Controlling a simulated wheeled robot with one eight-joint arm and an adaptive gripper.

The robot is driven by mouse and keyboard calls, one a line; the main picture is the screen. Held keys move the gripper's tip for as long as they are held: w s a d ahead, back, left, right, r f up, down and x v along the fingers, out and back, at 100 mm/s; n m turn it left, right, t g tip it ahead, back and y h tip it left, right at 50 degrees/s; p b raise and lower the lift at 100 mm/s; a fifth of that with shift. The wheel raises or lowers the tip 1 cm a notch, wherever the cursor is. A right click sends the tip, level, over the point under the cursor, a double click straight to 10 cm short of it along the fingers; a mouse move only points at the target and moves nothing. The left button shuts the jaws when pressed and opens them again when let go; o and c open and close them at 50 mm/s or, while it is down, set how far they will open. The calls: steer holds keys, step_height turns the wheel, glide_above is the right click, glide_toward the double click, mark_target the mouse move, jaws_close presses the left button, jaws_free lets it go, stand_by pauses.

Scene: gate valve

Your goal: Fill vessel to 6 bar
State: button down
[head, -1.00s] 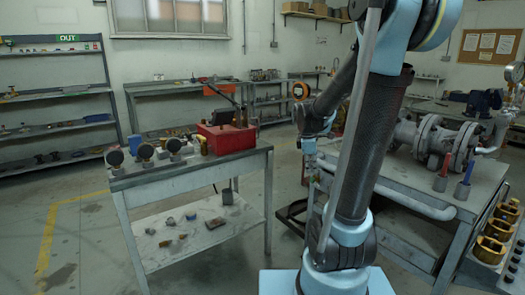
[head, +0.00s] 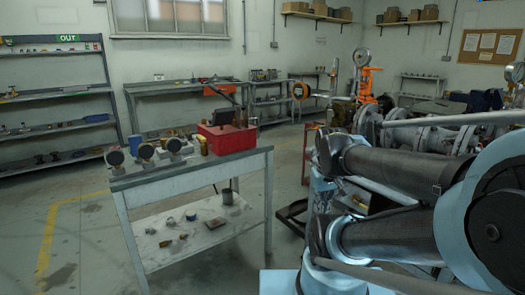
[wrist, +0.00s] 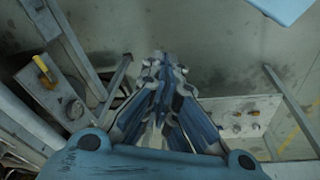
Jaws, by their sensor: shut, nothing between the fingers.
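My gripper (wrist: 163,65) is shut and empty in the wrist view, pointing down over open floor; it cannot be made out in the head view. A red box pump (head: 226,138) with a dark lever stands on the grey bench. The flanged pipe and valve assembly (head: 370,128) lies on the right bench, partly hidden behind my arm. A round dial gauge (head: 361,57) stands above an orange part at the back. Another gauge (head: 515,72) is at the right edge. Their readings are too small to tell. I cannot tell which part is the vessel.
Several gauges (head: 146,151) stand at the left end of the grey bench (head: 190,181). Its lower shelf (head: 160,225) holds small parts and a grey cup. In the wrist view a yellow handle (wrist: 42,68) shows at upper left. Floor at the left is free.

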steer(key=shift+s+a+f+m, duration=0.1)
steer(key=shift+s+f+m, duration=0.4)
steer(key=shift+s, duration=0.15)
steer(key=shift+s+a+f+m, duration=0.1)
steer(key=shift+s+f+m, duration=0.3)
steer(key=shift+s+m, duration=0.15)
steer(key=shift+w+f, duration=0.2)
steer(key=shift+w, duration=0.15)
steer(key=shift+d, duration=0.1)
